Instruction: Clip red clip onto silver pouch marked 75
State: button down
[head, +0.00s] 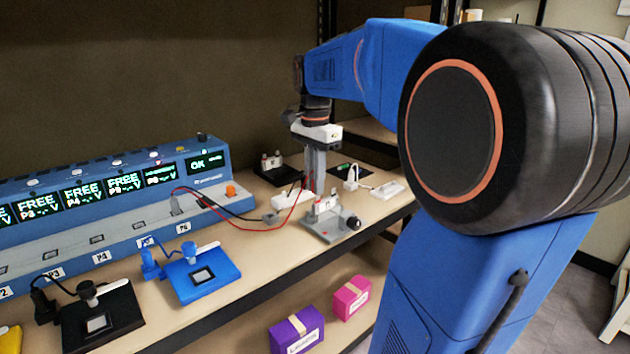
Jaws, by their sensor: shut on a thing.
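My gripper (306,188) reaches down over the back right of the bench and is shut. The red lead (284,221) runs from the charger up to its fingertips, so it holds the red clip; the clip itself is too small and covered to make out. Just below and right is a grey holder (328,231) with a black knob. A small pale, silvery piece (325,205) stands in it, perhaps the pouch; I cannot read a 75. I cannot tell whether the clip touches it. A black lead (235,214) ends at a small grey block (271,217) to the left.
A blue charger (120,205) with lit displays lines the back left. A blue stand (203,277) and a black stand (101,318) sit on the front left bench. White items (388,190) lie to the right. Purple (296,334) and pink (351,298) boxes are below the bench edge.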

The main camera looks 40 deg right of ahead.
jog(key=shift+f, duration=1.1)
dwell(0.3)
jog(key=c, duration=1.7)
grip_release()
jog(key=shift+o, duration=0.2)
jog(key=shift+r, duration=0.15)
notch_tip(320, 180, up, 17)
jog(key=s+a+f+n+t, duration=0.1)
jog(key=s+a+f+n, duration=0.4)
jog(key=f, duration=0.5)
jog(key=s+a+f+n+t, duration=0.2)
jog(key=s+a+f+n, duration=0.4)
jog(key=f, duration=0.4)
jog(key=s+a+f+n+t, duration=0.1)
jog(key=s+a+f+n, duration=0.4)
jog(key=f, duration=0.5)
jog(key=shift+s+a+n+t, duration=0.3)
jog(key=shift+s+n+t, duration=0.1)
jog(key=shift+n, duration=0.4)
